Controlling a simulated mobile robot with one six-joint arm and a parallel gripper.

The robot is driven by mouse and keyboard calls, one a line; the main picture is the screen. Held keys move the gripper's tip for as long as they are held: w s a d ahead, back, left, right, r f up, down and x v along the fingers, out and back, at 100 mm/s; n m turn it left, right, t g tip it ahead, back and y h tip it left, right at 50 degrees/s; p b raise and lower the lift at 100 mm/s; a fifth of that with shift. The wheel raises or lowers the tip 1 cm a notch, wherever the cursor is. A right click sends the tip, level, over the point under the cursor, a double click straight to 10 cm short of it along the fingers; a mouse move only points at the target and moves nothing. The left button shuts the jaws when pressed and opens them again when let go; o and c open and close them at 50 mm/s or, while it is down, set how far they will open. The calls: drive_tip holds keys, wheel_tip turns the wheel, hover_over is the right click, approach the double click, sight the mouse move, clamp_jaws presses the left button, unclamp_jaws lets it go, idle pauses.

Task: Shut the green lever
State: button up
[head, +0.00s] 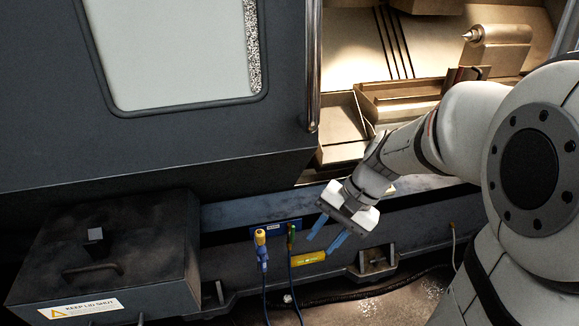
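The green lever (292,230) is a small handle at the low front of the machine, in front of a dark blue plate (272,229). It looks roughly upright with a hose running down below it; its exact angle is too small to tell. My gripper (318,248) is just right of the green lever, with its two blue fingers spread apart and pointing down-left. Nothing shows between the fingers. The gripper looks apart from the lever, though depth is hard to judge.
A yellow-handled valve (260,238) stands close left of the green lever. Blue hoses (265,295) hang below. A yellow label (307,257) is under my fingers. A dark lidded box (120,255) stands at left. The machine door (200,135) and open chamber (360,60) are above.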

drive_tip(key=w+a+f+m+y+b, duration=0.3)
drive_tip(key=w+f+m+y+b, duration=0.6)
drive_tip(key=f, duration=0.6)
drive_tip(key=m+t+y+b, duration=0.2)
drive_tip(key=m+t+b, duration=0.5)
drive_tip(key=m+t, duration=0.15)
approach(293, 239)
wheel_tip(293, 239, up, 4)
drive_tip(key=w+a, duration=0.2)
drive_tip(key=shift+n, duration=0.25)
drive_tip(key=x, duration=0.2)
drive_tip(key=b+x, duration=0.1)
drive_tip(key=x, duration=0.4)
drive_tip(key=shift+s+a+f+b, duration=0.1)
drive_tip(key=shift+a+b, duration=0.25)
drive_tip(key=shift+a, duration=0.15)
drive_tip(key=shift+c, duration=0.3)
clamp_jaws()
